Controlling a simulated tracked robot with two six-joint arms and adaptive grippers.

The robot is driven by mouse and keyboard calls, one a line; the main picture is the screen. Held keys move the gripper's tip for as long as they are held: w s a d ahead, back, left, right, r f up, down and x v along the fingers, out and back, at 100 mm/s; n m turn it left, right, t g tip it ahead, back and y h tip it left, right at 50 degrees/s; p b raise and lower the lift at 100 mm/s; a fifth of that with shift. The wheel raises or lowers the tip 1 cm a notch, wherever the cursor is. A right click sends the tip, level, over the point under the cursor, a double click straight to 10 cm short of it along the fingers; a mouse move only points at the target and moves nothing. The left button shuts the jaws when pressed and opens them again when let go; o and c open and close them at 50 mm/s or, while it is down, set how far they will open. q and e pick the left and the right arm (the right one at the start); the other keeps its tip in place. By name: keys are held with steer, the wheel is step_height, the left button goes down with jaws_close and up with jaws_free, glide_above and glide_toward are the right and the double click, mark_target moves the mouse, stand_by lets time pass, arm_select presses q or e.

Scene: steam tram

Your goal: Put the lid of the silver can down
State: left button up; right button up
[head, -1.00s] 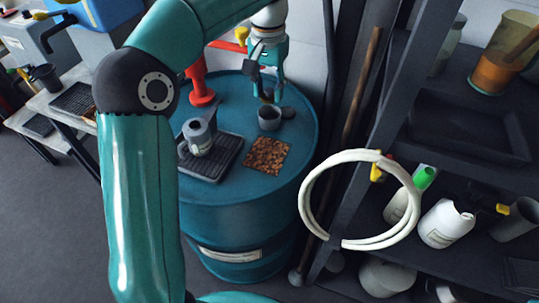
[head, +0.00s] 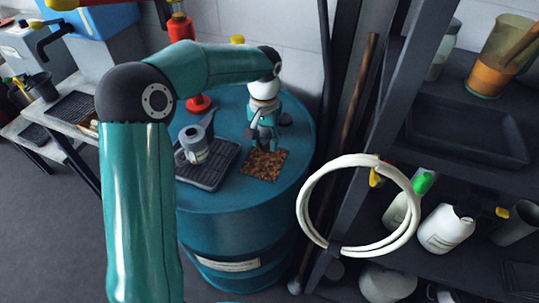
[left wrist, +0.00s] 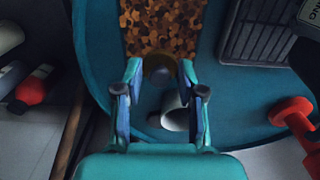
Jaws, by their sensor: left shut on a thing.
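My left gripper (head: 265,142) is low over the blue drum top, at the far edge of the cork mat (head: 262,165). In the left wrist view its fingers (left wrist: 159,75) are closed on a small dark round thing, the lid (left wrist: 158,73). The lid appears just above or at the near edge of the mat (left wrist: 160,28) in that view; contact is unclear. The silver can (left wrist: 174,112) stands on the drum beneath the gripper, partly hidden by a finger. In the head view the gripper hides the can. My right gripper is not in view.
A grey jug (head: 194,145) stands on a black ribbed tray (head: 207,178) left of the mat. A red stand (head: 199,104) is behind it. A white hose coil (head: 308,195) hangs at the right shelf.

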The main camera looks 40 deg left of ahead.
mark_target(265, 146)
arm_select(q)
steer(key=shift+f, duration=2.7)
steer(key=shift+f, duration=0.1)
steer(key=o, duration=0.8)
steer(key=shift+c, duration=0.2)
step_height(265, 146, up, 12)
steer(key=shift+r, duration=0.1)
